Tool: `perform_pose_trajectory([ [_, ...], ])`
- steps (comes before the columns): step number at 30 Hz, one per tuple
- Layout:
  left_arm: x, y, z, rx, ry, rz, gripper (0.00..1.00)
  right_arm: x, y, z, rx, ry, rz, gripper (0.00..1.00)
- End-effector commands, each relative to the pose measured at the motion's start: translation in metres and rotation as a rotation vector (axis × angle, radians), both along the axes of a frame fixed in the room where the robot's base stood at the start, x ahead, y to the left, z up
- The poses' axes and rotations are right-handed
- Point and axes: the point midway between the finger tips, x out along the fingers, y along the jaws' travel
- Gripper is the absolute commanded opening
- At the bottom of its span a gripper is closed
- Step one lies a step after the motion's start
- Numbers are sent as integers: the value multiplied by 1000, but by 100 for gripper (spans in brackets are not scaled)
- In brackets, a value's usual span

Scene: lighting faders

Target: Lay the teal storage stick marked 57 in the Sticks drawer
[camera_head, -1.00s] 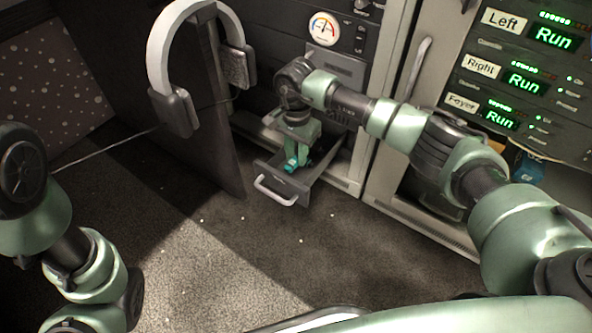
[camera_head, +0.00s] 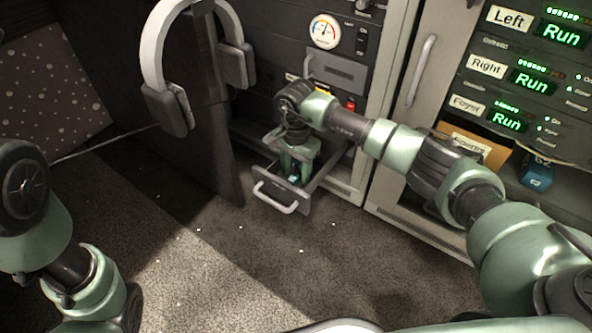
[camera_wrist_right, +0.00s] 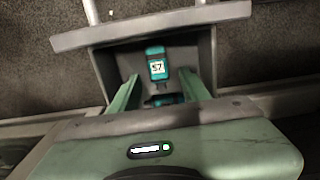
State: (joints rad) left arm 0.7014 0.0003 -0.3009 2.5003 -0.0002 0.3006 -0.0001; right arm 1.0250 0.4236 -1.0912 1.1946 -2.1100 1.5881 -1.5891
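The teal storage stick (camera_wrist_right: 157,68) with a white label reading 57 lies inside the open drawer (camera_wrist_right: 105,70), near the drawer's front panel. A bit of teal also shows in the head view (camera_head: 294,178). My right gripper (camera_wrist_right: 160,76) reaches down into the drawer. Its two green fingers stand apart on either side of the stick, with a visible gap on each side. More teal and dark parts (camera_wrist_right: 165,99) show behind the label; I cannot tell whether they belong to the same stick. No drawer label is readable. My left arm shows at the lower left, its gripper out of frame.
The drawer's pale handle (camera_head: 276,200) faces the carpet. A dark panel with headphones (camera_head: 163,85) hung on it stands just left of the drawer. Rack units with green Run displays (camera_head: 533,82) and a cardboard box (camera_head: 470,145) are at the right.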

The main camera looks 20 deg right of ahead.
Motion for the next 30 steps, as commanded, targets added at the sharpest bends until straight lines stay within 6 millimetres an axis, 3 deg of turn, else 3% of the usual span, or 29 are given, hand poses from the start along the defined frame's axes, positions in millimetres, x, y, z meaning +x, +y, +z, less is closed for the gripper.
perform_pose_trajectory([
  [10, 0, 0, 7, 0, 1, 0, 50, 0, 0, 10, 1, -1, 0, 46],
  [20, 0, 0, 45, -1, -1, 1, 50, 1, -1, 65, -1, -2, -1, 46],
  [24, 14, 1, 43, -3, 39, 1, 50, 0, 0, 78, -1, -1, 0, 46],
  [30, 14, 1, 41, -3, 36, -1, 50, 0, 0, 78, 0, 0, 0, 46],
])
